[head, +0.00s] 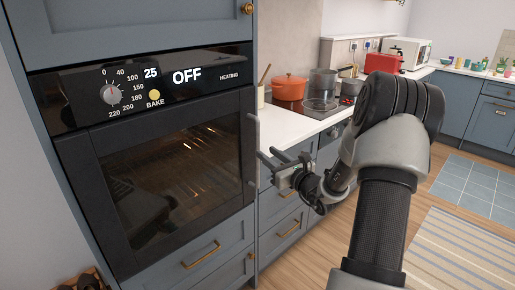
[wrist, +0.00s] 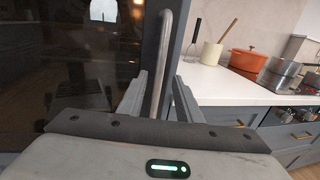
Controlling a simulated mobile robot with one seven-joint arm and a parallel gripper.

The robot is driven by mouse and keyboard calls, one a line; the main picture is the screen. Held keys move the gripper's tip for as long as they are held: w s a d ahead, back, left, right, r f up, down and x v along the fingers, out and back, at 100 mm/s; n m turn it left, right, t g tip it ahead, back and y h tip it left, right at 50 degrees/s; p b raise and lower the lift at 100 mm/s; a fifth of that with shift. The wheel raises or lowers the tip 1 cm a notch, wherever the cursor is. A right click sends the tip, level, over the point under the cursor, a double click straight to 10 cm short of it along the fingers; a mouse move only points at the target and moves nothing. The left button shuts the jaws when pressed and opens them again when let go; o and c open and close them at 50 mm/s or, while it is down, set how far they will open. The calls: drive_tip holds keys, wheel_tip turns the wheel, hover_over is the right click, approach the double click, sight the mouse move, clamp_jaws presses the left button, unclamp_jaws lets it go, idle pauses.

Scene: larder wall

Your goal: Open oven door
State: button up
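The oven (head: 150,85) is built into a tall blue cabinet at the left of the head view. Its dark glass door (head: 175,175) looks shut, with rack bars faintly visible inside. A vertical metal bar handle (head: 254,150) runs along the door's right edge. In the wrist view the handle (wrist: 164,62) passes upright between my two fingers. My gripper (head: 264,166) is at the handle's lower part. In the wrist view my gripper (wrist: 160,95) is open, with a gap on each side of the bar. The lower end of the handle is hidden behind my gripper's body.
The panel above the door shows OFF, with a dial (head: 111,95). Right of the oven is a white counter (head: 285,127) with an orange pot (head: 290,88) and a utensil crock. Drawers (head: 205,253) lie below the oven.

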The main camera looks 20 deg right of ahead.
sight(259, 147)
drive_tip(key=w, duration=0.4)
drive_tip(key=w+a, duration=0.1)
drive_tip(key=w, duration=0.2)
drive_tip(key=shift+w, duration=0.1)
clamp_jaws()
